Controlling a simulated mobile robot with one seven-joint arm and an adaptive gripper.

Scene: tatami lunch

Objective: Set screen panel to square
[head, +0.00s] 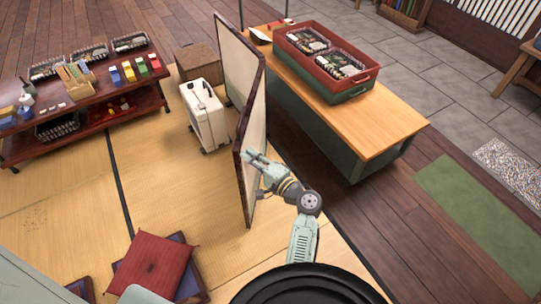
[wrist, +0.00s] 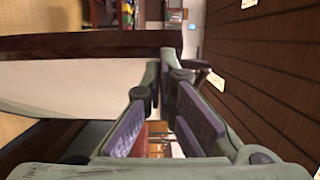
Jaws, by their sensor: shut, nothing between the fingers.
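A folding screen with pale panels and dark brown frames stands on the tatami in the head view. Its far panel (head: 238,66) and near panel (head: 253,128) meet at an angle at a fold. My gripper (head: 250,158) is at the right side of the near panel, close to its front edge. In the wrist view, the near panel's pale face (wrist: 75,85) and dark frame (wrist: 90,46) lie left of my gripper (wrist: 164,78). The fingers are shut with nothing between them. I cannot tell whether they touch the frame.
A wooden counter (head: 377,122) with a red and green crate (head: 352,83) stands right of the screen. A white suitcase (head: 205,112) and brown box (head: 197,62) are left of it. A low shelf (head: 103,95) is farther left.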

